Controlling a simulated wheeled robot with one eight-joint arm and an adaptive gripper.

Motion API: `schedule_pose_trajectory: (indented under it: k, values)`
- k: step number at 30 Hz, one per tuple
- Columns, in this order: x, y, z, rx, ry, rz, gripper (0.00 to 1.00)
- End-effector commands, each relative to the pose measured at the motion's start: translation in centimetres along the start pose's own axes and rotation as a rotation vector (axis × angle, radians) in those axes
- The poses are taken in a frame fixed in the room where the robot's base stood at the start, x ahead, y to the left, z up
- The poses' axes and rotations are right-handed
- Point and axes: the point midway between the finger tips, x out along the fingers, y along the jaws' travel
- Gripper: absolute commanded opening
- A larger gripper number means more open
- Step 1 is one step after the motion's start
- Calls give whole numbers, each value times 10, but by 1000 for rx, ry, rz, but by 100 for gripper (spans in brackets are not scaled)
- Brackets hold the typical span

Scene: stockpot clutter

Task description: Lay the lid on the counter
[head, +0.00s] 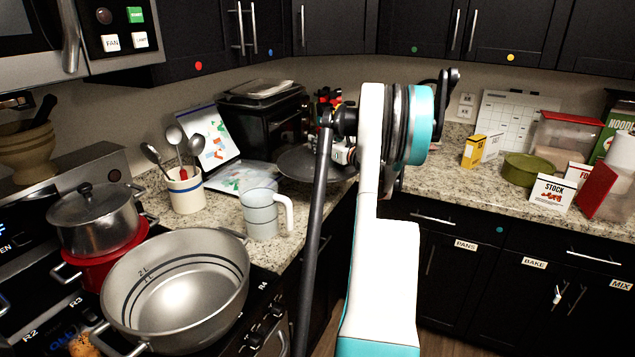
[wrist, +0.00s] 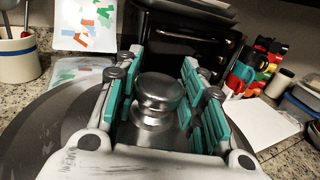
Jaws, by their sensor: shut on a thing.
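The lid (head: 300,166) is a dark grey metal disc over the counter (head: 225,222) near the back corner. I cannot tell whether its underside touches the counter. In the wrist view the lid (wrist: 45,130) spreads below my gripper (wrist: 160,78), which is shut on its round steel knob (wrist: 160,92). The knob sits between the teal finger pads. In the head view my gripper (head: 342,152) is partly hidden by my arm. The large open stockpot (head: 178,285) stands uncovered on the stove at the lower left.
A white mug (head: 262,215), a utensil crock (head: 185,192) and a bright picture board (head: 208,134) stand left of the lid. A black toaster oven (head: 262,118) is behind it. A smaller lidded pot (head: 95,220) sits on the stove. Boxes and a green bowl (head: 520,170) occupy the right counter.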

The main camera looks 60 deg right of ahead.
Motion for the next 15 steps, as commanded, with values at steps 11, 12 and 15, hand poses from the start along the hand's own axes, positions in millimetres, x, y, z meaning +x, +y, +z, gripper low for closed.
schedule_pose_trajectory:
  k: [11, 12, 15]
  values:
    - [0, 0, -77, 1, -1, 1, 0]
    - [0, 0, -80, 1, -1, 1, 0]
    - [0, 1, -84, 1, -1, 1, 0]
